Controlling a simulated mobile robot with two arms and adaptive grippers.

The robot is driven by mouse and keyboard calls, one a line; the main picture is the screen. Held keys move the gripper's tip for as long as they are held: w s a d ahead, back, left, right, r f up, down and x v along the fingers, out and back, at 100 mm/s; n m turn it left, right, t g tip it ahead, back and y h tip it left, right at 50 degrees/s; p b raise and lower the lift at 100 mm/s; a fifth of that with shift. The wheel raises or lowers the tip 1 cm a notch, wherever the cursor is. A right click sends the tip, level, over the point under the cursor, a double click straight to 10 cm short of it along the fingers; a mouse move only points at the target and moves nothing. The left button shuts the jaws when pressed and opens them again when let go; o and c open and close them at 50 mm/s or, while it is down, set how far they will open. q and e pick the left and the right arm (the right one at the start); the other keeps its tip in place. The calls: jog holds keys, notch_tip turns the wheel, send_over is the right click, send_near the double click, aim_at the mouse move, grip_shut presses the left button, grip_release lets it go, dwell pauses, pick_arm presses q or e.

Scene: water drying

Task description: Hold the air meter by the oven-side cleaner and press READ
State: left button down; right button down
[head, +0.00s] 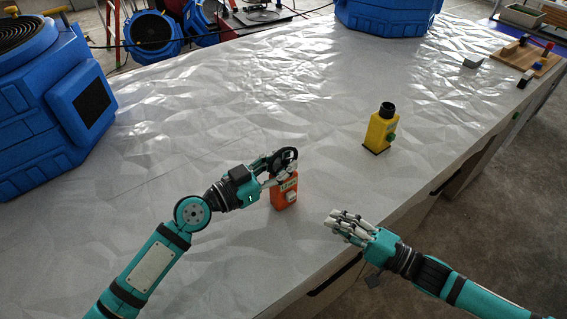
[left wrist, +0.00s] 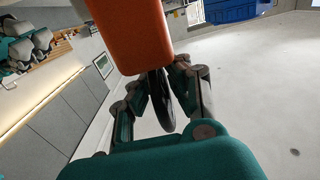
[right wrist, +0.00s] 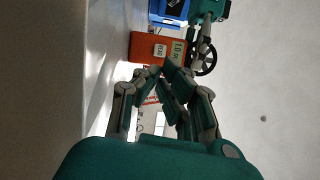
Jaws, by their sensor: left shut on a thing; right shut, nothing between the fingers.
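An orange air meter (head: 283,192) with a black ring handle hangs below my left gripper (head: 276,168), which is shut on that ring. I cannot tell whether its base touches the table. In the left wrist view the orange body (left wrist: 138,38) fills the top centre, with the black ring (left wrist: 164,98) between the fingers. In the right wrist view the meter (right wrist: 143,47) shows a white READ button (right wrist: 159,50) and a display (right wrist: 178,52) on the face towards my right gripper. My right gripper (head: 344,221) is shut and empty, to the right of the meter and apart from it.
A blue machine (head: 50,120) with a dark side panel stands at the left; another blue one (head: 385,15) is at the back. A yellow device (head: 380,130) with a black top stands right of centre. A wooden board (head: 525,57) lies far right. The table's middle is clear.

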aim_at(291, 196)
dwell(0.3)
jog(key=shift+t+h, duration=0.3)
jog(key=shift+h, duration=0.1)
jog(key=a, duration=0.2)
jog(key=s+a+f, duration=0.1)
jog(key=a, duration=0.1)
jog(key=a+m+t+h, duration=0.1)
jog(key=h, duration=0.1)
jog(key=a+m+t+h, duration=0.1)
jog(key=shift+w+a+h, duration=0.1)
jog(key=shift+a+h, duration=0.25)
jog(key=shift+h, duration=0.05)
jog(key=h, duration=0.1)
jog(key=d+m+t+h, duration=0.1)
jog(key=h, duration=0.1)
jog(key=d+m+t+h, duration=0.1)
jog(key=h, duration=0.1)
jog(key=shift+r, duration=0.35)
jog(key=s+d+h, duration=0.1)
jog(key=h, duration=0.1)
jog(key=s+d+r+h, duration=0.1)
jog(key=h, duration=0.1)
jog(key=shift+s+d+t+h, duration=0.3)
jog(key=shift+s+d+t, duration=0.05)
jog(key=shift+d+t, duration=0.05)
jog(key=shift+s+d+r+h, duration=0.3)
jog(key=shift+d+h, duration=0.05)
jog(key=shift+h, duration=0.15)
